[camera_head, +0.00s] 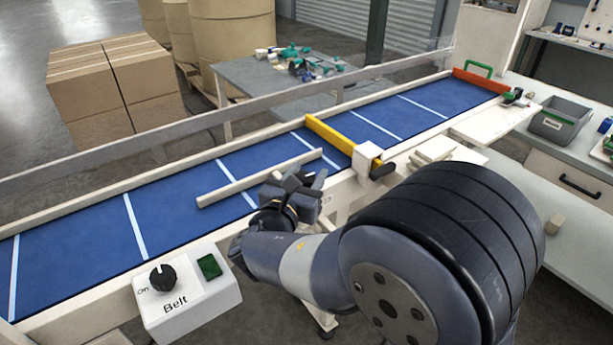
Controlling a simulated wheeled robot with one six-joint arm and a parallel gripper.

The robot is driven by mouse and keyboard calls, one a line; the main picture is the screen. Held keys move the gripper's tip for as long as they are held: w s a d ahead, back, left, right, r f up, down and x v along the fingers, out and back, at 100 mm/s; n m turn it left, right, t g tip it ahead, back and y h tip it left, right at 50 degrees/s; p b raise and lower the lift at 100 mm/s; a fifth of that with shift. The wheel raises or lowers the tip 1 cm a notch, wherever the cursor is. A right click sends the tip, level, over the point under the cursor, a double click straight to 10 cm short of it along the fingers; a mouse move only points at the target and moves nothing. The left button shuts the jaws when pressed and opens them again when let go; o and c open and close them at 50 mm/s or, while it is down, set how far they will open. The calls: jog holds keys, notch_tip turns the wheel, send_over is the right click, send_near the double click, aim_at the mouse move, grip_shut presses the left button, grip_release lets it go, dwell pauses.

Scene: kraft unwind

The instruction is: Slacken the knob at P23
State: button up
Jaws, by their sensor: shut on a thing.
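My gripper (306,184) is at the near edge of the conveyor, close to a partly covered label ending in "23". It is shut on the knob there, which the jaws and wrist hide almost fully, so its turn angle cannot be told. A pale guide bar (245,184) lies slantwise over the blue belt (85,237), its right end just beyond my gripper.
A yellow bar (328,133) with a white block (366,158) and a dark handle crosses the belt right of my gripper. A red stop (482,82) is at the far end. The belt control box (188,300) stands at the near left. A grey bin (558,122) is at right.

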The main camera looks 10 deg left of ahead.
jog(key=shift+f+y, duration=0.15)
jog(key=shift+y, duration=0.25)
jog(key=n+y+b, duration=0.3)
jog(key=y+b, duration=0.2)
jog(key=b, duration=0.1)
jog(key=shift+f+n, duration=0.15)
jog(key=shift+n, duration=0.25)
jog(key=n+y+b, duration=0.1)
jog(key=y+b, duration=0.1)
jog(key=b, duration=0.1)
jog(key=shift+a+n+g+y, duration=0.15)
jog(key=shift+n+g+y, duration=0.15)
jog(key=shift+g, duration=0.1)
jog(key=shift+a+n+y+b, duration=0.1)
jog(key=shift+n+y+b, duration=0.2)
jog(key=shift+b, duration=0.35)
jog(key=o, duration=0.7)
jog(key=shift+c, duration=0.2)
jog(key=o, duration=0.3)
jog(key=shift+r, duration=0.25)
jog(key=shift+o, duration=0.2)
jog(key=shift+s, duration=0.1)
jog(key=v, duration=0.9)
jog(key=shift+s+r, duration=0.1)
jog(key=shift+s, duration=0.15)
jog(key=shift+s+d, duration=0.35)
jog(key=shift+s, duration=0.2)
